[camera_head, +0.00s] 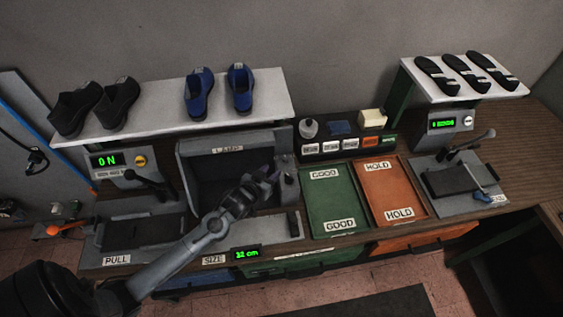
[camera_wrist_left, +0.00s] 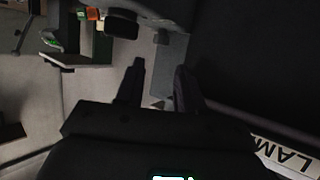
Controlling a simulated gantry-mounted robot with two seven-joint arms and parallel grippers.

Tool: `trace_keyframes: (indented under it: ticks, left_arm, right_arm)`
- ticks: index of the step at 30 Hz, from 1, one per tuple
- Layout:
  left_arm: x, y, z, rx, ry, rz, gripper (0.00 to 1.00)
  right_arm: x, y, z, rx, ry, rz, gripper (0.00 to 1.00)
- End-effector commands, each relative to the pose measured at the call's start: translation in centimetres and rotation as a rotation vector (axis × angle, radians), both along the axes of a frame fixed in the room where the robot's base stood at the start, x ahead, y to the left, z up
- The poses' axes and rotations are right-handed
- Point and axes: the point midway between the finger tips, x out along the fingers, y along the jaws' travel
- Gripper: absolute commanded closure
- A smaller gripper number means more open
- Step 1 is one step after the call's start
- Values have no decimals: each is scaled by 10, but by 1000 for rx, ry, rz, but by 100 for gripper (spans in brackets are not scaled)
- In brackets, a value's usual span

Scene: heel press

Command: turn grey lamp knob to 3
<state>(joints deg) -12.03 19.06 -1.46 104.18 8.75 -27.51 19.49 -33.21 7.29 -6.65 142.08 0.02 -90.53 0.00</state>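The lamp box (camera_head: 226,148) is a dark open housing with a LAMP label, in the middle of the bench in the head view. A small grey knob (camera_head: 288,180) seems to sit on its right front edge; its pointer and numbers are too small to read. My left gripper (camera_head: 270,174) is in front of the box, just left of the knob and seemingly apart from it. In the left wrist view its two fingers (camera_wrist_left: 158,82) are spread with nothing held between them. The LAMP label (camera_wrist_left: 286,158) shows at the lower right there. My right gripper is not in view.
A green tray (camera_head: 334,198) and an orange tray (camera_head: 390,190) lie right of the lamp box. Presses with levers stand at the left (camera_head: 140,232) and right (camera_head: 462,185). Shoes stand on a white shelf (camera_head: 160,115) above. A size display (camera_head: 247,253) sits at the front edge.

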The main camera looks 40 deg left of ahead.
Motion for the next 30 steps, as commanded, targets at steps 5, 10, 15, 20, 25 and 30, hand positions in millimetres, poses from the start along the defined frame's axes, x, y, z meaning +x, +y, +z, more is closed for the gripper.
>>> trace_keyframes:
  ticks: [5, 10, 15, 20, 25, 30]
  left_arm:
    - [26, 6, -8, 1, -1, 1, 62]
    - [51, 10, -19, 0, 0, 0, 62]
    - [70, 13, -28, 1, 0, 0, 62]
    - [80, 16, -33, 1, 0, 0, 62]
    - [84, 16, -35, 1, 0, -1, 62]
    - [84, 16, -35, 0, 1, -1, 62]
  right_arm:
    - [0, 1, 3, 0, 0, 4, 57]
    - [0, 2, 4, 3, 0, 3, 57]
    - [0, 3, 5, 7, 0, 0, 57]
    - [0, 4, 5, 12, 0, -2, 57]
    - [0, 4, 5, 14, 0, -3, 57]
    - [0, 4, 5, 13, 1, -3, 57]
